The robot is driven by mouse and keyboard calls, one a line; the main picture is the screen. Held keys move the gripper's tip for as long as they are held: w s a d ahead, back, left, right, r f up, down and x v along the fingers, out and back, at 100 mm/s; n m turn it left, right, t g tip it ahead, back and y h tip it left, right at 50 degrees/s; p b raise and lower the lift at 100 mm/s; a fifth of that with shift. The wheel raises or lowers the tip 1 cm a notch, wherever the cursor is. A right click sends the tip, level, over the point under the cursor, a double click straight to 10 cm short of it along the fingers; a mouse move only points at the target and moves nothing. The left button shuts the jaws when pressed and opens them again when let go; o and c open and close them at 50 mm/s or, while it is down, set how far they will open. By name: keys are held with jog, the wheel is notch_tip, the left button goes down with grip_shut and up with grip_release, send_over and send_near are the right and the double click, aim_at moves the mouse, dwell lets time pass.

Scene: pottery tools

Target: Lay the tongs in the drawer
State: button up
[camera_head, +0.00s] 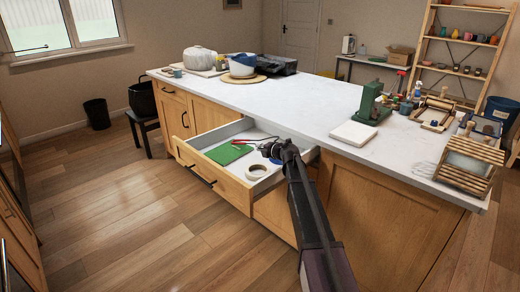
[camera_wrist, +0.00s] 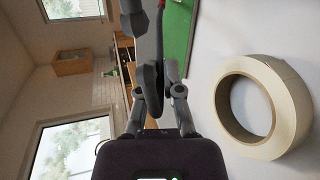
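The drawer (camera_head: 219,177) is pulled out from the wooden island, and its inside shows. A slim red-handled tool (camera_head: 242,141), which looks like the tongs, shows at the drawer's far side, beside my gripper (camera_head: 272,151). My gripper is over the drawer's right part. In the wrist view my gripper (camera_wrist: 150,70) has its dark fingers close together, and a small bit of red (camera_wrist: 161,3) shows past them. I cannot tell whether the tool is between the fingers or lies free. The fingertips' contact is hidden.
A green flat item (camera_head: 227,152) and a roll of tape (camera_head: 257,171) lie in the drawer; the tape (camera_wrist: 221,105) is right of my fingers in the wrist view. The white countertop (camera_head: 300,103) overhangs the drawer's back. Open floor lies in front.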

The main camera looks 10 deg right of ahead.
jog(key=o, duration=0.4)
jog(key=shift+o, duration=0.2)
jog(key=shift+r, duration=0.2)
jog(key=shift+r+p, duration=0.45)
jog(key=shift+p, duration=0.2)
jog(key=p+v, duration=0.3)
jog(key=v, duration=0.9)
jog(key=shift+p, duration=0.3)
jog(key=shift+f, duration=0.1)
